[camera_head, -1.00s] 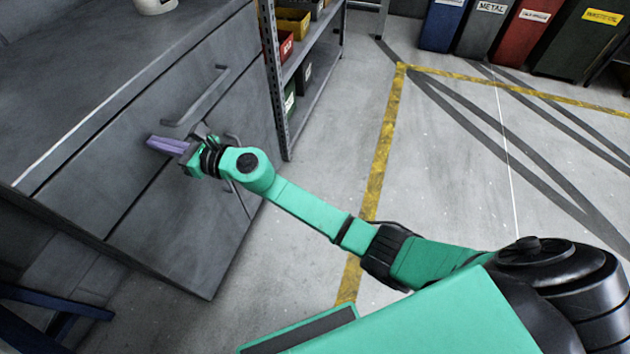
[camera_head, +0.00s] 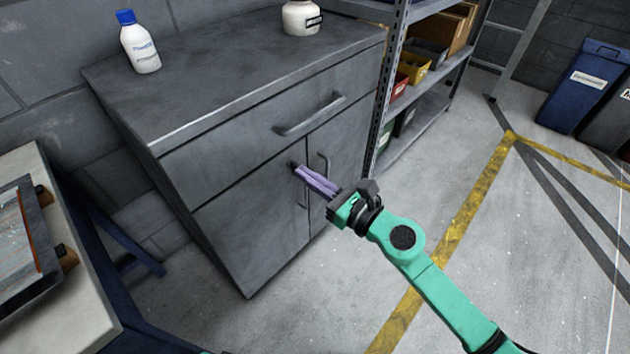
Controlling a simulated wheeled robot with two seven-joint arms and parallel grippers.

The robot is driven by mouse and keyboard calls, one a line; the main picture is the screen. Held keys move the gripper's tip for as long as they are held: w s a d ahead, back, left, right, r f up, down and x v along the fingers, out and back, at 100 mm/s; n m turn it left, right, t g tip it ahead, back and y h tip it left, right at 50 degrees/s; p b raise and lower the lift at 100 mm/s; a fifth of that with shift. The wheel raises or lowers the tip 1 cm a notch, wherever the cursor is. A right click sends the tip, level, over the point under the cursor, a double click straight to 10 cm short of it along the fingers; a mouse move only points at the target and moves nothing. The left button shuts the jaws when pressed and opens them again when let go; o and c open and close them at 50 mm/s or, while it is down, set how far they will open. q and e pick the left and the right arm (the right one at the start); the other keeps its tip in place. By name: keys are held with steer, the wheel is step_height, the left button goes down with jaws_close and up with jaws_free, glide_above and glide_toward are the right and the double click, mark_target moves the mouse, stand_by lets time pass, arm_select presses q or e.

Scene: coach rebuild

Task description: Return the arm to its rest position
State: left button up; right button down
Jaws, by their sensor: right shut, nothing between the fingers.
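My right arm (camera_head: 440,290) comes in from the lower right, green with black joints. Its right gripper (camera_head: 300,168) has purple fingers that are shut with nothing between them. The fingers point left toward the grey cabinet (camera_head: 240,235), in front of its doors and below the drawer handle (camera_head: 310,115). I cannot tell whether the fingertips touch the cabinet front. The drawer and both doors look closed. My left gripper is not in view.
A white bottle with a blue cap (camera_head: 140,45) and a white jar (camera_head: 300,17) stand on the cabinet top. A shelf rack (camera_head: 383,100) with bins is right of the cabinet. A workbench (camera_head: 75,270) is at lower left. Floor at right is clear.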

steer(key=w+d+f+m+t+h+p, duration=0.2)
steer(key=w+d+f+m+h+p, duration=0.35)
steer(key=d+m, duration=0.5)
steer(key=s+d+f+m+g+h+p, duration=0.1)
steer(key=d+f+m+h+p, duration=0.3)
steer(key=d+f+m, duration=0.65)
steer(key=s+d+f+m+g+h+p, duration=0.2)
steer(key=s+d+f+m+g+p, duration=0.15)
steer(key=s+f+m, duration=0.4)
steer(key=s+d+f+m+g+h+p, duration=0.2)
steer(key=s+d+f+m, duration=0.3)
steer(key=s+f, duration=0.4)
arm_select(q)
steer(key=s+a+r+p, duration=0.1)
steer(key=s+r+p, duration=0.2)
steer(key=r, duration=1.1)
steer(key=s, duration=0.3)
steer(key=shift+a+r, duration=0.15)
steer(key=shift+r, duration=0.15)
arm_select(e)
steer(key=s+f+m+g, duration=0.3)
steer(key=s+m, duration=0.2)
steer(key=s, duration=0.7)
steer(key=s+f+m+g, duration=0.3)
steer(key=s+m, duration=0.2)
steer(key=s, duration=0.6)
steer(key=shift+s, duration=0.35)
